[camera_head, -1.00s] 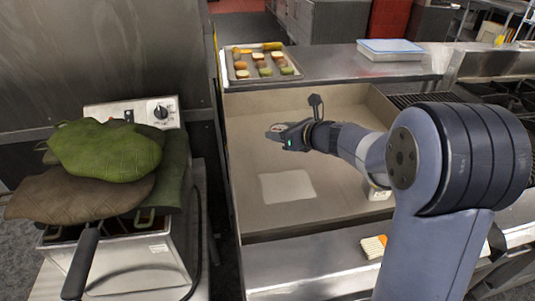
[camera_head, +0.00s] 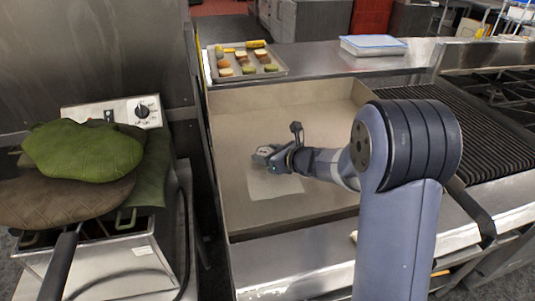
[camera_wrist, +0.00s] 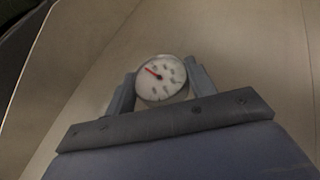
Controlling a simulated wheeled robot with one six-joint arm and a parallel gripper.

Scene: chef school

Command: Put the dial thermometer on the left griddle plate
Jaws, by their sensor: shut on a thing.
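My gripper (camera_head: 264,156) is shut on the dial thermometer, which shows in the wrist view (camera_wrist: 160,78) as a round white dial with a red needle between the two fingers. In the head view the thermometer cannot be made out clearly. The left griddle plate (camera_head: 237,124) is a wide beige flat surface with raised walls at its back and sides. My gripper is over its middle, at the upper edge of a pale square patch (camera_head: 275,185). The height above the plate is hard to tell. In the wrist view the plate (camera_wrist: 230,35) fills most of the background.
A tray of food pieces (camera_head: 222,78) and a blue-lidded container (camera_head: 372,45) stand on the ledge behind. A ribbed grill (camera_head: 478,130) lies to the right. Left is a fryer (camera_head: 140,252) topped by green and brown mitts (camera_head: 82,150). The plate around my gripper is clear.

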